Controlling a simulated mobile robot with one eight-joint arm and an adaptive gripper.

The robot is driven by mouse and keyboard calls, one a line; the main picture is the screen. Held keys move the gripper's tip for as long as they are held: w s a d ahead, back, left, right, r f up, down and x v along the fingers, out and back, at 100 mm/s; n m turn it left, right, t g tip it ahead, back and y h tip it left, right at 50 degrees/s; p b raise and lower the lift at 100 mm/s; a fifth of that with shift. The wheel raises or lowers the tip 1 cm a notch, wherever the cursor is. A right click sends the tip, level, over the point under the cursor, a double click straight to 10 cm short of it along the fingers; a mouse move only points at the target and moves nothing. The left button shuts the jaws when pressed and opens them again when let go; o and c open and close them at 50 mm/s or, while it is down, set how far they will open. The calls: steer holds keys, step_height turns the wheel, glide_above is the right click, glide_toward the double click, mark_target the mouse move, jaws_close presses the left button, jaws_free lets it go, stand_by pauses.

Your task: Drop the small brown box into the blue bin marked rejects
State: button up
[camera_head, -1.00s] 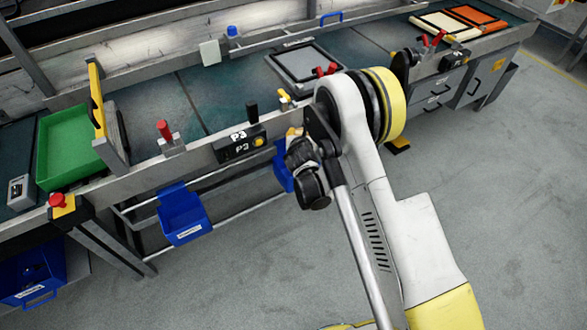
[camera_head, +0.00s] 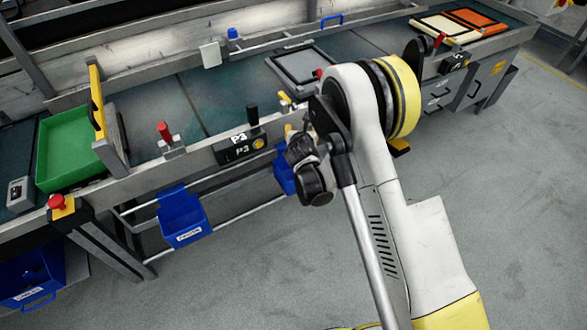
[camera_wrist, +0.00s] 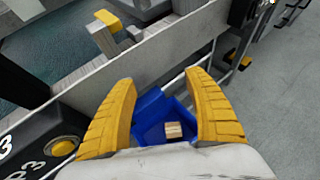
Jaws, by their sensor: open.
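In the wrist view, my gripper (camera_wrist: 160,80) is open, its two yellow fingers spread with nothing between their tips. Below them is a blue bin (camera_wrist: 150,112) with the small brown box (camera_wrist: 173,130) inside it, apart from the fingers. In the head view this bin (camera_head: 284,178) hangs under the conveyor's front rail, partly hidden by my arm. The box does not show there, and my gripper is mostly hidden by my wrist. No label can be read on this bin.
Another blue bin (camera_head: 183,218) with a white label, too small to read, hangs further left. A third blue bin (camera_head: 30,275) is at lower left. The P3 panel (camera_head: 240,148) and rail are close beside my gripper. The floor at right is clear.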

step_height(320, 180, up, 6)
steer(key=shift+r, duration=0.2)
stand_by(0.3)
steer(key=s+d+r+m+g+h, duration=0.1)
steer(key=s+d+r+m, duration=0.6)
steer(key=r+m, duration=0.2)
steer(key=s+d+r+m+g, duration=0.2)
steer(key=s+d+r+m, duration=0.5)
steer(key=d+r+m, duration=0.15)
steer(key=s+d+m+g, duration=0.1)
steer(key=s+d+m, duration=0.2)
steer(key=s+m, duration=0.6)
steer(key=s+d+m+g, duration=0.1)
steer(key=s+d+m, duration=0.2)
steer(key=s+m, duration=0.7)
steer(key=s, duration=0.6)
steer(key=shift+r+y, duration=0.3)
steer(key=shift+r, duration=0.05)
